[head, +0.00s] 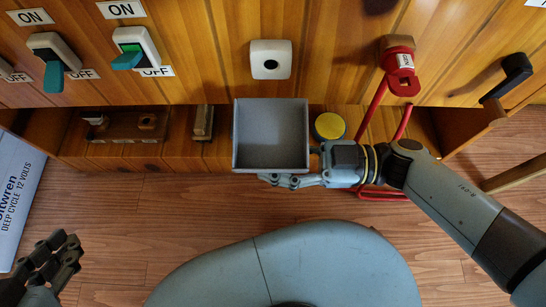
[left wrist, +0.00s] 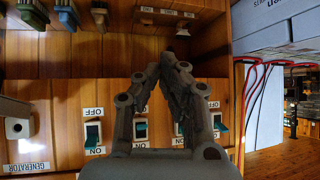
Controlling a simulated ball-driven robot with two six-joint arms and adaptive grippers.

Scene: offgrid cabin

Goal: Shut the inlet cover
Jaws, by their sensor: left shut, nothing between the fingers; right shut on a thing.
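A grey square, shallow, open-faced box (head: 271,135) lies below a white wall fitting (head: 270,60) with a small dark opening. I cannot tell for sure whether the box or the fitting carries the inlet cover. My right gripper (head: 292,180) is shut on the lower edge of the grey box. In the left wrist view, the white fitting (left wrist: 17,128) is at the left edge by a GENERATOR label. My left gripper (head: 62,258) is shut and empty over the floor at the lower left, far from the box. Its fingers (left wrist: 165,75) also show in the left wrist view.
Green-handled switches (head: 135,48) are on the wooden panel at the upper left. A red lock-like fitting (head: 401,70) with red cables hangs right of the box. A yellow-topped round thing (head: 330,126) sits beside the box. A black handle (head: 510,75) is at the right.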

